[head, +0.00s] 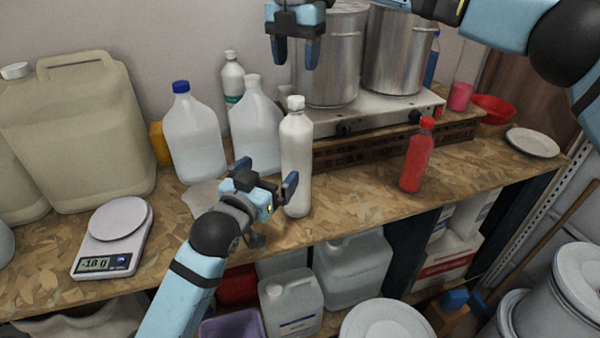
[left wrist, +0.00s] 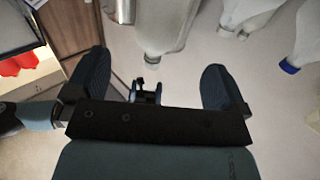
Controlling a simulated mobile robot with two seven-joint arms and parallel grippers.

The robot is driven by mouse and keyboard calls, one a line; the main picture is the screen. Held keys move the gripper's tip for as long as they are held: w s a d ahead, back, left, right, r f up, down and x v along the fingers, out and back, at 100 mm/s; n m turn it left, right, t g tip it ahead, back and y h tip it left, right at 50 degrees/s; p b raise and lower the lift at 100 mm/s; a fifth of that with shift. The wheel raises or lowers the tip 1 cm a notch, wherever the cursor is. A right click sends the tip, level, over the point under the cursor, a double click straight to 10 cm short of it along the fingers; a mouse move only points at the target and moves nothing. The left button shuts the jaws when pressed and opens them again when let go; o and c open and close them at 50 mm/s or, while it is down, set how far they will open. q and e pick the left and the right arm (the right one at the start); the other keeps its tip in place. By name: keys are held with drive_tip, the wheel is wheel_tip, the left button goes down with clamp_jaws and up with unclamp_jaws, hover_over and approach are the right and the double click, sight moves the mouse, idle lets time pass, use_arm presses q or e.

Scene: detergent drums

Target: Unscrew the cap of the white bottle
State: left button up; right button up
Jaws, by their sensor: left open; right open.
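The white bottle (head: 296,165), tall and slim with a white cap (head: 295,103), stands upright near the front of the wooden bench. My left gripper (head: 267,178) is open, low at the bottle's left side; one finger overlaps the bottle's lower body in the head view. In the left wrist view the bottle (left wrist: 162,25) appears upside down, ahead of the gap between the open fingers (left wrist: 155,80); they do not visibly grip it. My right gripper (head: 296,55) is open and empty, pointing down, above the bottle cap with a clear gap.
A clear jug (head: 257,125) and a blue-capped jug (head: 193,140) stand left of the bottle. A teal-labelled bottle (head: 231,75) is behind. A hot plate (head: 375,118) with steel pots is behind right. A red bottle (head: 415,158) stands right; a scale (head: 113,235) lies left.

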sight(296, 141)
use_arm(q)
drive_tip(key=x, duration=1.2)
drive_tip(key=shift+w+d, duration=0.25)
drive_tip(key=shift+w, duration=0.1)
use_arm(e)
drive_tip(key=shift+w+f, duration=0.1)
use_arm(q)
drive_tip(key=c, duration=1.7)
drive_tip(key=shift+f, duration=0.1)
use_arm(e)
drive_tip(key=m, duration=1.3)
drive_tip(key=shift+f+m, duration=0.3)
drive_tip(key=shift+f, duration=0.3)
wheel_tip(296, 141, down, 7)
drive_tip(key=shift+r, duration=0.1)
